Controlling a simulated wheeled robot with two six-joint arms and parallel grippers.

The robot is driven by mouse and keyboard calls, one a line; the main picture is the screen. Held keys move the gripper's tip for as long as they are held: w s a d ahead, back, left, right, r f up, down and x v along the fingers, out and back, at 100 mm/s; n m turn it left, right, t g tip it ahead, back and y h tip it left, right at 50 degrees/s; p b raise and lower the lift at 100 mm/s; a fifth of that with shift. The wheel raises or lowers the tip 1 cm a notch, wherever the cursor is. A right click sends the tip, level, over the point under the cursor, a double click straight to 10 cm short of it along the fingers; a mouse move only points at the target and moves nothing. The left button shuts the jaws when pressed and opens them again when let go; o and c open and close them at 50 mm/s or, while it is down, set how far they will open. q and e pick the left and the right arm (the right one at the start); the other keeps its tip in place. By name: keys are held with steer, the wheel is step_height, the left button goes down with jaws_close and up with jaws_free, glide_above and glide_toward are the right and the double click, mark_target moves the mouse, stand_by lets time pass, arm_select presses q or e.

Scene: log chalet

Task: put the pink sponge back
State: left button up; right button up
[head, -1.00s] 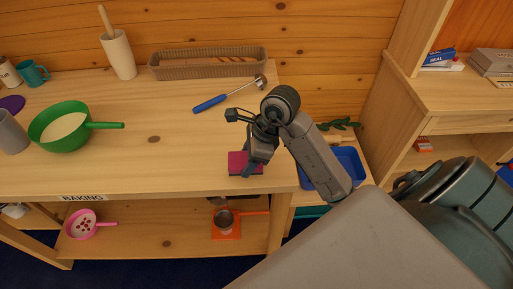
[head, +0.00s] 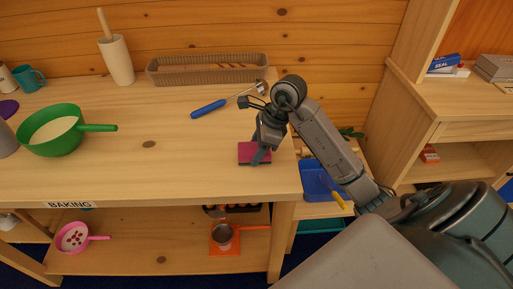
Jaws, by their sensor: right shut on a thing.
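The pink sponge (head: 246,150), with a darker front side, is at the right front part of the baking table top (head: 150,170). My right gripper (head: 261,156) comes down on it from the right and is shut on it. One finger shows in front of the sponge; the other finger is hidden. I cannot tell whether the sponge touches the table or is just above it. My left gripper is not in view.
A blue-handled tool (head: 208,108), a long woven basket (head: 208,76) and a green pan (head: 53,131) are on the table. A blue tray (head: 316,183) sits lower, right of the table.

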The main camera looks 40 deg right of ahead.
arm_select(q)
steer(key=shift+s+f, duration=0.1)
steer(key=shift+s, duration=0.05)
arm_select(e)
steer(key=shift+f, duration=0.25)
steer(key=shift+f, duration=0.1)
steer(key=o, duration=0.9)
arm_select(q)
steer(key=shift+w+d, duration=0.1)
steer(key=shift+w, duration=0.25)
arm_select(e)
steer(key=shift+o, duration=0.2)
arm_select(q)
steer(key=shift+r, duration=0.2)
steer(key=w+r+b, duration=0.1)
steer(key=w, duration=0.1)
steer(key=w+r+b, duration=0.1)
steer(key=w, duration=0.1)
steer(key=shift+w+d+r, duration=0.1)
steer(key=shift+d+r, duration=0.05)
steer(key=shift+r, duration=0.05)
arm_select(e)
steer(key=v, duration=1.2)
steer(key=shift+a, duration=0.1)
